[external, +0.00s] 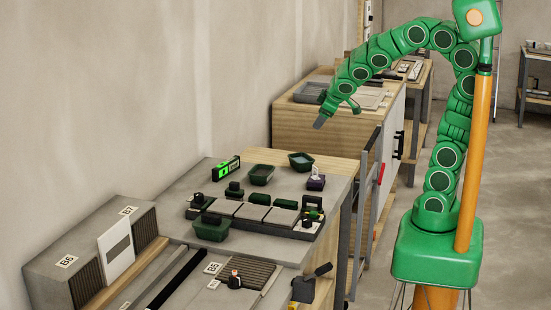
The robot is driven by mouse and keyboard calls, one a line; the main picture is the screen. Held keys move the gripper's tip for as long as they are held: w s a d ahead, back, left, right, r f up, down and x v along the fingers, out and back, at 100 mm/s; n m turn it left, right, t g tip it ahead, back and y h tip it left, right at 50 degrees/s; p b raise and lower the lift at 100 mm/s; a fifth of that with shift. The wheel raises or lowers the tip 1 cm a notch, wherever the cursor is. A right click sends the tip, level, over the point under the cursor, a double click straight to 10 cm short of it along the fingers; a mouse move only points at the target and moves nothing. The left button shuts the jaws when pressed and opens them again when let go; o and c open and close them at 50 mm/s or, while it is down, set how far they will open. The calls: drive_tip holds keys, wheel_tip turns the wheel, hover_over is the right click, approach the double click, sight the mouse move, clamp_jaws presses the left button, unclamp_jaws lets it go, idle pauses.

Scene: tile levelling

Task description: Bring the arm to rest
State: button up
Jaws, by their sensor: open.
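My gripper (321,121) is at the end of my green arm, raised in the air above the far right part of the worktop and pointing down and left. It looks small here, holds nothing that I can see, and touches nothing. Below it, the grey worktop (322,177) carries a row of grey tiles (253,212) in a dark holder. A green bin (261,175) and another green bin (301,161) stand behind the tiles. A third green bin (211,229) stands in front of them at the left.
A device with a bright green display (226,169) stands by the wall. A wooden cabinet (290,124) with trays stands behind the worktop. Grey boxes labelled B6 and B7 (95,243) are at the left. A ribbed pad (246,270) lies in front. Open floor is at the right.

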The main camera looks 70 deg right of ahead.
drive_tip(key=s+a+f+g+y, duration=0.1)
drive_tip(key=s+a, duration=0.3)
drive_tip(key=s, duration=0.4)
drive_tip(key=s+a+f+g+y, duration=0.1)
drive_tip(key=s+a+g, duration=0.3)
drive_tip(key=s, duration=0.5)
drive_tip(key=s+a+f+m+g+y, duration=0.1)
drive_tip(key=s+a+f+g+y, duration=0.1)
drive_tip(key=s, duration=0.7)
drive_tip(key=shift+a+f+g, duration=0.4)
drive_tip(key=shift+a+f, duration=0.05)
drive_tip(key=shift+a, duration=0.8)
